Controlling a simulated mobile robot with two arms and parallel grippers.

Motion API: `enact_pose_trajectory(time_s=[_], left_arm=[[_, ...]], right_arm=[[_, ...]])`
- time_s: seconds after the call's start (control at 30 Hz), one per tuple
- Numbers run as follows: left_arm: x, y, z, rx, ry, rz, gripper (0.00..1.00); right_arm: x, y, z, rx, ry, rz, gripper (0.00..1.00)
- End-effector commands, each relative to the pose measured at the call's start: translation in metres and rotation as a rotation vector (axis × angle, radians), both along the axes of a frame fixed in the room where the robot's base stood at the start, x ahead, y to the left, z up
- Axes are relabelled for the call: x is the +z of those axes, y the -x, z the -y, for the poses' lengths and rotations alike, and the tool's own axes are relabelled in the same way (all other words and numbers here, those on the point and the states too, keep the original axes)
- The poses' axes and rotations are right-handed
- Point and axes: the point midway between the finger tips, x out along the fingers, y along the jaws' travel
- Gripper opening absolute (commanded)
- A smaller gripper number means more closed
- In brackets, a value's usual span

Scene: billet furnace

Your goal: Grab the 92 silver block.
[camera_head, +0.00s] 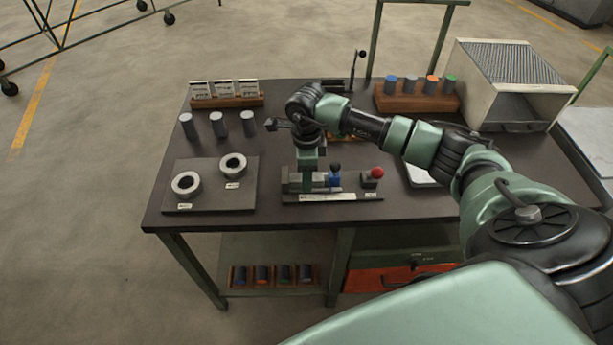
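Three silver cylindrical blocks stand upright in a row on the left part of the dark table: a left one (187,125), a middle one (218,124) and a right one (248,123). I cannot read any number on them, so I cannot tell which is 92. My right arm reaches in from the right across the table. The fingers are too small to tell open from shut. My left gripper is not in view.
Behind the blocks is a wooden rack (228,101) with white cards. In front lies a dark plate (210,199) with two rings. A fixture with a red knob (377,173) stands at the front middle. Coloured-top cylinders stand in a wooden holder (402,101) near a furnace box (500,100).

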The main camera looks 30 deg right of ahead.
Motion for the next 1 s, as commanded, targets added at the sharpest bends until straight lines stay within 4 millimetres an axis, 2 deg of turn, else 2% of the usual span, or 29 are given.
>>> enact_pose_trajectory(time_s=[0.23, 0.4, 0.43, 1.0], left_arm=[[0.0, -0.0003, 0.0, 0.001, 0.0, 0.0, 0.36], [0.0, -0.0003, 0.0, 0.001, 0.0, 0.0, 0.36], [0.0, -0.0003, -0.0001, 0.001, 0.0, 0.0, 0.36], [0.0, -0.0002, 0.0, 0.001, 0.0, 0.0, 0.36]], right_arm=[[-0.0026, -0.0001, -0.0003, 0.0, -0.001, 0.001, 0.53], [-0.0023, -0.0001, -0.0003, 0.0, -0.001, 0.001, 0.05], [-0.0022, -0.0001, -0.0003, 0.0, -0.001, 0.001, 0.0], [-0.0015, -0.0005, -0.0001, 0.0, -0.001, 0.002, 0.0]])
